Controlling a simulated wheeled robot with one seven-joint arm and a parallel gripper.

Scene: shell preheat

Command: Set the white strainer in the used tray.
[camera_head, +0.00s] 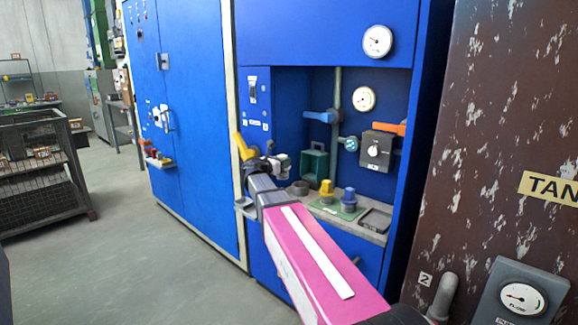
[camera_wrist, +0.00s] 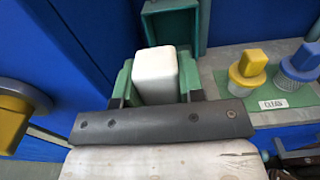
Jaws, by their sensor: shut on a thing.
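My gripper (camera_wrist: 156,85) is shut on the white strainer (camera_wrist: 155,72), whose pale block-shaped top shows between green finger pads in the wrist view. Its lower part is hidden. In the head view my gripper (camera_head: 273,166) is at the left side of the blue cabinet's recess, and the strainer cannot be made out clearly there. I read no label for the used tray. A green open box (camera_head: 305,165) stands at the back of the recess, beyond my gripper; its edge also shows in the wrist view (camera_wrist: 198,30). A dark shallow tray (camera_head: 376,220) lies at the shelf's right end.
A yellow strainer (camera_head: 326,190) and a blue strainer (camera_head: 348,199) stand on a green mat marked CLEAN (camera_wrist: 222,88). A round dark ring (camera_head: 299,188) sits left of them. A yellow handle (camera_wrist: 14,118) is left of my gripper. Valves and a switch box (camera_head: 377,149) are above the shelf.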

